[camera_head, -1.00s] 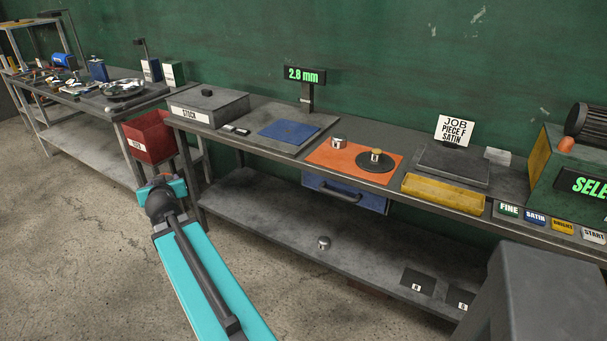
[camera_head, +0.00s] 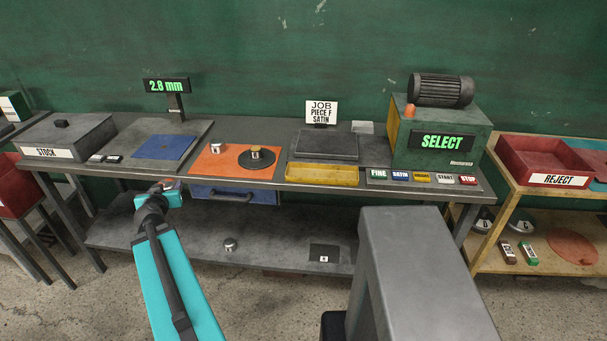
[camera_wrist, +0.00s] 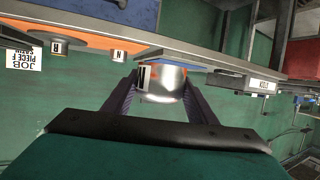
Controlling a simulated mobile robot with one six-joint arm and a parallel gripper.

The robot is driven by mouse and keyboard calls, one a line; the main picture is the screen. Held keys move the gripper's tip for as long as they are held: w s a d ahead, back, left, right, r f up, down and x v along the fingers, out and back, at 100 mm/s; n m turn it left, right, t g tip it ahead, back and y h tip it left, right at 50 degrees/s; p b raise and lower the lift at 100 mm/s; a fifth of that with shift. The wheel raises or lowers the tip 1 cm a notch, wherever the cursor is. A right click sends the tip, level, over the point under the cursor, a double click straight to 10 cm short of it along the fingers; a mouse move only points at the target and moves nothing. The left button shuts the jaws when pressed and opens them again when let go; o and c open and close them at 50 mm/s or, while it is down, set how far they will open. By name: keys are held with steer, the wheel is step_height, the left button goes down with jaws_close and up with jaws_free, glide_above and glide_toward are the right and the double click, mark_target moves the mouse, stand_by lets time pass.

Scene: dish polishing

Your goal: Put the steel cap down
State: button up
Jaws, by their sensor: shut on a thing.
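My gripper (camera_wrist: 160,88) is shut on a shiny steel cap (camera_wrist: 165,80) in the wrist view. A white tag with a black letter shows at the cap's left side there. In the head view my gripper (camera_head: 172,187) is by the front edge of the long bench (camera_head: 100,171), below the blue mat; the held cap cannot be made out there. Another small steel piece (camera_head: 217,147) stands on the orange mat (camera_head: 212,168), left of a dark disc (camera_head: 250,162) with a brass-coloured knob. A further steel piece (camera_head: 230,244) stands on the lower shelf.
A blue mat (camera_head: 165,147) and grey stock box (camera_head: 75,137) are at the bench's left. A yellow tray (camera_head: 322,174), grey plate (camera_head: 325,145) and SELECT machine (camera_head: 440,142) are to the right. A red reject bin (camera_head: 540,160) stands far right. The lower shelf (camera_head: 150,235) is mostly bare.

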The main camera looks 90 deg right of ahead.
steer(key=s+d+m+g+p, duration=0.3)
steer(key=s+g, duration=0.1)
steer(key=s, duration=1.5)
steer(key=s+d+m+g+p, duration=0.3)
steer(key=s+p, duration=0.1)
steer(key=s, duration=1.6)
steer(key=shift+d+f+g, duration=0.15)
steer(key=shift+f+g, duration=0.25)
steer(key=shift+f, duration=0.05)
steer(key=shift+w, duration=0.15)
